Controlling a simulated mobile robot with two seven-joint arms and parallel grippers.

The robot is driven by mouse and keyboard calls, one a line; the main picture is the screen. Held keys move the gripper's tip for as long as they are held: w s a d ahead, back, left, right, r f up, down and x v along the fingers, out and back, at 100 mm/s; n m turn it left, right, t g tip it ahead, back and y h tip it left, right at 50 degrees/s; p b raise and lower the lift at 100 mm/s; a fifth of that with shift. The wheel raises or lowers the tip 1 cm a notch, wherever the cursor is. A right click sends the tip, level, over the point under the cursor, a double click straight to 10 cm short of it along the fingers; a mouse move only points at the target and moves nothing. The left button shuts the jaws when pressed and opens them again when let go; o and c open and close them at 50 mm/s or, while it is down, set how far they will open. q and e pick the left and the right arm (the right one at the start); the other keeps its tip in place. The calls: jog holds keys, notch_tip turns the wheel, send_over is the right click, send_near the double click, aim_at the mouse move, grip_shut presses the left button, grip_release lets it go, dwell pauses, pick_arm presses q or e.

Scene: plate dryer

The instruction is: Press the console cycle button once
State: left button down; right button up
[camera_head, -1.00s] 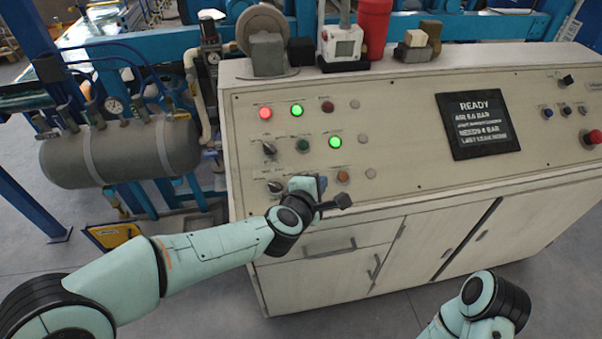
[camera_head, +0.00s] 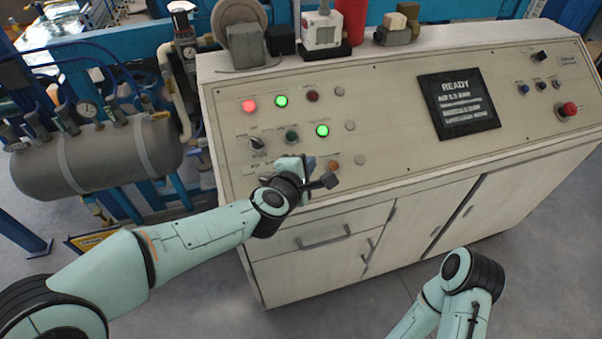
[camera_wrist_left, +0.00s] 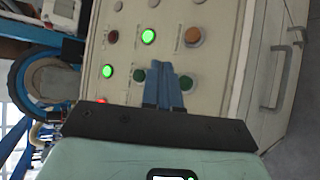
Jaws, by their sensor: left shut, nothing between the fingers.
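The console panel (camera_head: 395,150) slopes up in front of me with several lamps, knobs and buttons. Its labels are too small to read, so I cannot tell which one is the cycle button. My left gripper (camera_head: 309,163) is shut and empty, over the panel's lower left rows, just left of an orange button (camera_head: 333,164). In the left wrist view, the blue fingers (camera_wrist_left: 165,90) lie between a dark green button (camera_wrist_left: 140,75) and another green button (camera_wrist_left: 185,82), which is partly hidden. Contact with the panel cannot be told. My right gripper is out of view.
A red lamp (camera_head: 249,106) and two green lamps (camera_head: 281,101) (camera_head: 323,130) are lit. A dark display (camera_head: 458,105) reads READY. A red mushroom button (camera_head: 568,109) sits at the far right. Several objects stand on the console's top ledge. A grey tank (camera_head: 100,160) is at the left.

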pick_arm(q)
jog(key=w+f+b, duration=0.1)
jog(key=f, duration=0.1)
jog(key=f+b, duration=0.1)
jog(key=b, duration=0.1)
jog(key=w+a+f+b, duration=0.1)
jog(key=f, duration=0.1)
jog(key=shift+w+f, duration=0.3)
jog(key=shift+w, duration=0.05)
jog(key=shift+w+a+f+b, duration=0.15)
jog(key=shift+w+f+b, duration=0.4)
jog(key=shift+b, duration=0.2)
jog(key=shift+f, duration=0.15)
dwell(0.9)
jog(key=shift+w+f+b, duration=0.15)
jog(key=shift+f+b, duration=0.15)
jog(key=shift+w+a+f+b, duration=0.15)
jog(key=shift+w+f+b, duration=0.05)
jog(key=shift+f+b, duration=0.2)
dwell(0.7)
jog(key=shift+r, duration=0.1)
jog(key=shift+s+r+p, duration=0.4)
jog(key=shift+r+p, duration=0.25)
jog(key=shift+p, duration=0.1)
